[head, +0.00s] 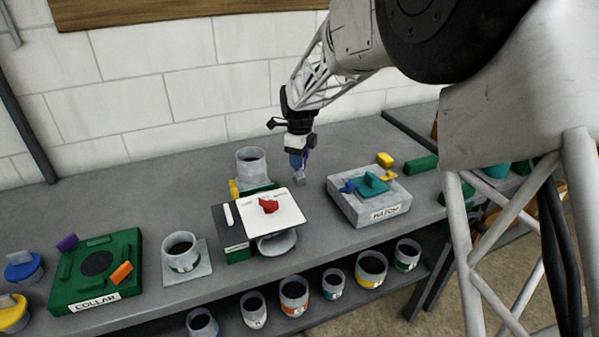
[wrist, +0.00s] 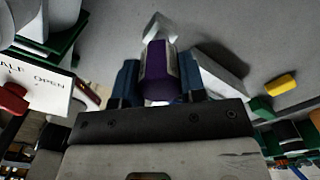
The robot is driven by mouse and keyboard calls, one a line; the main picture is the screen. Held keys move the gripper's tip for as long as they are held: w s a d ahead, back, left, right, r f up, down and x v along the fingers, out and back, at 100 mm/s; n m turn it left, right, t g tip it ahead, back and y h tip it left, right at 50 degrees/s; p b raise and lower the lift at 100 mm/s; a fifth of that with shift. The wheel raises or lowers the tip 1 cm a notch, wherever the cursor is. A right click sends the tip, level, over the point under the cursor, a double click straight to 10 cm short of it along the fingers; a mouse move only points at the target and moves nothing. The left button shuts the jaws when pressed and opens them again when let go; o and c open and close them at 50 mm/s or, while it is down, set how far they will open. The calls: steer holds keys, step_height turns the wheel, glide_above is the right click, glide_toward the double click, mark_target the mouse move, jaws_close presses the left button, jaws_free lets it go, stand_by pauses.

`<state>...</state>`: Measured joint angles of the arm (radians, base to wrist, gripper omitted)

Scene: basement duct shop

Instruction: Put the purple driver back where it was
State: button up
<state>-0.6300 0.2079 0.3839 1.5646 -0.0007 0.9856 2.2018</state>
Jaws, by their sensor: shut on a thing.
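My gripper (head: 299,160) hangs above the grey bench, between the white card and the grey block labelled like "MATCH". In the wrist view its two blue fingers (wrist: 157,85) are shut on the purple driver (wrist: 158,70). The driver has a purple body with a pale band and a grey end pointing away from the gripper. In the head view only a sliver of purple and the grey end (head: 299,179) show below the fingers. I cannot tell whether the end touches the bench. Another small purple piece (head: 67,242) sits at the green block labelled "COLLAR" (head: 125,245).
The white card (head: 285,203) with a red piece stands left of my gripper, with a grey cup (head: 251,162) behind. The grey block (head: 345,206) with a teal piece is right. Yellow (head: 385,159) and green (head: 421,164) pieces lie beyond it. Several cups fill the lower shelf.

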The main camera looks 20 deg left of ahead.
mark_target(300, 175)
steer(key=shift+f, duration=2.45)
steer(key=shift+f, duration=0.15)
steer(key=o, duration=0.9)
steer(key=shift+o, duration=0.2)
step_height(300, 175, up, 12)
steer(key=shift+r, duration=0.15)
steer(key=shift+d, duration=0.1)
